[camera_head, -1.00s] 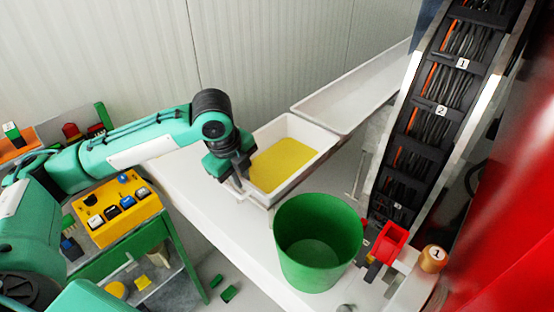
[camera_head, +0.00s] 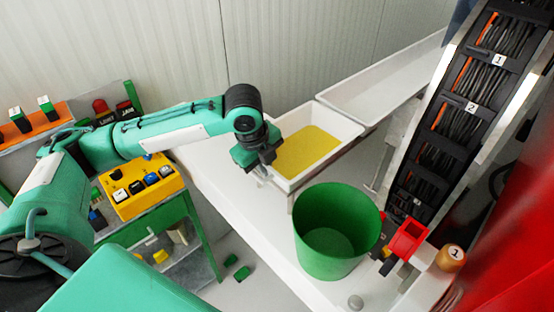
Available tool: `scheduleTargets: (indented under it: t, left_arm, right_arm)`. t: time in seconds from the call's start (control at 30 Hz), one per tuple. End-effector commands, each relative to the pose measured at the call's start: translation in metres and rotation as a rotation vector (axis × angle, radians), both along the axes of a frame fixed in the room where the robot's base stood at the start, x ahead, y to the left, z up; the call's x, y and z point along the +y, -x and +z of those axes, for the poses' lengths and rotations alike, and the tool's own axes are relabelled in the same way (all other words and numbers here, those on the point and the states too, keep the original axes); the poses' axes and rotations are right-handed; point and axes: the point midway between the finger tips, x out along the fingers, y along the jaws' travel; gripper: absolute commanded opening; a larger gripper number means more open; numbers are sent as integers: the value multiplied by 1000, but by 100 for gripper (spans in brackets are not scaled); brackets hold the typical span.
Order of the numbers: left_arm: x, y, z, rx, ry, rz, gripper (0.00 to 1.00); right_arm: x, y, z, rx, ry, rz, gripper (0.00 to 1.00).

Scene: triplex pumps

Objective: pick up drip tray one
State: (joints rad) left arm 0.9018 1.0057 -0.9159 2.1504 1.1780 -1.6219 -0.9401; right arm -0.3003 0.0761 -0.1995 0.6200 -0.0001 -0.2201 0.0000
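A white tray (camera_head: 346,133) holding a flat yellow layer (camera_head: 306,152) lies on the white surface near the wall. A second, longer white tray (camera_head: 385,82), empty, lies behind it to the right. No number shows on either tray, so I cannot tell which is drip tray one. My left gripper (camera_head: 264,172) points down at the left rim of the yellow-filled tray. Its dark fingers are small and partly hidden against the rim; I cannot tell whether they grip it. My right gripper is not in view.
A green bucket (camera_head: 338,232) stands open just in front of the trays. A cable carrier (camera_head: 455,125) rises on the right, beside a red block (camera_head: 408,240). A yellow button box (camera_head: 143,188) sits on a green cart at left. Small green pieces (camera_head: 237,267) lie on the floor.

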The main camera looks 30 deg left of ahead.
Motion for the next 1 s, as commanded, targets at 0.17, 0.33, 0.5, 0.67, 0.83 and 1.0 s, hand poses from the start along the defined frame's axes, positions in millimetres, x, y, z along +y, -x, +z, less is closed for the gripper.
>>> scheduleTargets:
  t: [0.17, 0.33, 0.5, 0.67, 0.83, 1.0]
  left_arm:
    - [0, -1, 6, -4, 0, 0, 0]
    - [-1, -1, 16, -6, 2, 0, 0]
    - [-1, -1, 33, -7, 2, -1, 0]
    - [-1, -1, 54, -7, 1, -1, 0]
    - [0, -1, 79, -6, 1, 0, 0]
    - [-1, -2, 104, -7, 2, 1, 0]
  right_arm:
    - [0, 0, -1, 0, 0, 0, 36]
    - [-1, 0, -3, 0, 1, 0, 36]
    - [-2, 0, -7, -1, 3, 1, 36]
    - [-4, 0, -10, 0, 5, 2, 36]
    - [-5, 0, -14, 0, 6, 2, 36]
    - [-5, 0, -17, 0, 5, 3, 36]
